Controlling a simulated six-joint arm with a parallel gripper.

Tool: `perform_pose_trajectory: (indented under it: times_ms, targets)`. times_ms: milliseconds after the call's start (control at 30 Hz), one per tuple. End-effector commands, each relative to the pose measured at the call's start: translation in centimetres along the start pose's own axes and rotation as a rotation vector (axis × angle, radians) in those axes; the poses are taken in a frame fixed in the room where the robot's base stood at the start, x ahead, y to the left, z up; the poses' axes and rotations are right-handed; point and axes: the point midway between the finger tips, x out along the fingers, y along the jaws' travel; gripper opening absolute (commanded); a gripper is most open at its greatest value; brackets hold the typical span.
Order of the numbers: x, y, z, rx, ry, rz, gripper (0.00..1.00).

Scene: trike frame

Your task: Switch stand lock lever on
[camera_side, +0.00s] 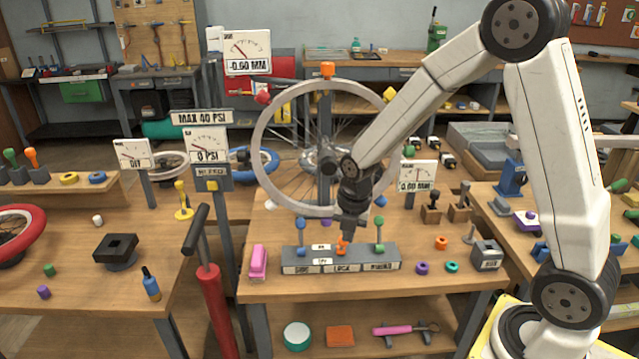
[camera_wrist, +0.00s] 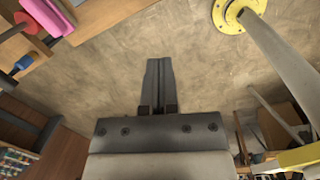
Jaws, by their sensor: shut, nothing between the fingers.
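The grey lever panel (camera_side: 392,262) sits on the middle bench in the side view, with three labelled sections; the middle label reads LOCK. The orange lever (camera_side: 342,246) stands above that label and is partly covered by my gripper. A blue-topped lever (camera_side: 300,226) stands to its left and a green-topped lever (camera_side: 379,221) to its right. My gripper (camera_side: 347,236) points down right at the orange lever, shut and empty; I cannot tell whether it touches. In the wrist view my shut fingers (camera_wrist: 159,65) show over bare floor, without the orange lever.
A spoked wheel (camera_side: 262,150) stands behind the panel. A pink block (camera_side: 258,262) lies left of it, and a red pump (camera_side: 215,300) stands farther left. Purple (camera_side: 422,268) and teal (camera_side: 452,266) rings and a grey box (camera_side: 487,254) lie to the right.

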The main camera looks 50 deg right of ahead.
Motion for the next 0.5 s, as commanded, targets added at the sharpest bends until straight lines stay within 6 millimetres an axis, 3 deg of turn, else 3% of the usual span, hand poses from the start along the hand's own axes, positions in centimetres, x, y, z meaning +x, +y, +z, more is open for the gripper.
perform_pose_trajectory:
  times_ms: [200, 500]
  targets:
    - [0.44, 0.35, 0.59, -0.134, 0.003, -0.008, 0.0]
    - [0.54, 0.46, 0.76, -0.176, 0.004, -0.009, 0.0]
